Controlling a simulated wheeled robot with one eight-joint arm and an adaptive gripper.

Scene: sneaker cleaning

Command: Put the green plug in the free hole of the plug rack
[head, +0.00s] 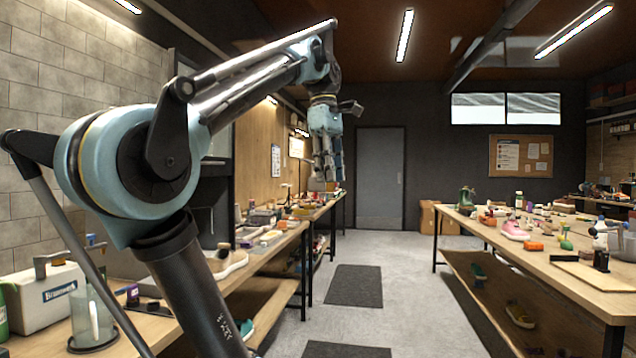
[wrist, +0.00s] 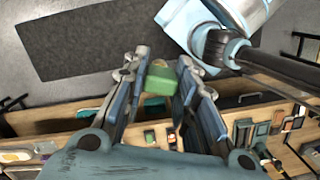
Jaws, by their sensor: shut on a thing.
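My gripper (wrist: 164,72) is shut on the green plug (wrist: 157,84) in the wrist view. The plug is a small green block with a yellowish-brown part at its end, between the fingertips. In the head view my gripper (head: 327,168) hangs fingers down, high in the air near the far end of the left workbench. The plug cannot be made out there. I cannot pick out the plug rack or its free hole for certain in either view.
The left workbench (head: 287,238) carries many small items and a white case (head: 48,298). The right workbench (head: 590,283) holds a pink shoe (head: 514,230) and several tools. Dark mats (head: 354,285) lie on the open floor between them.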

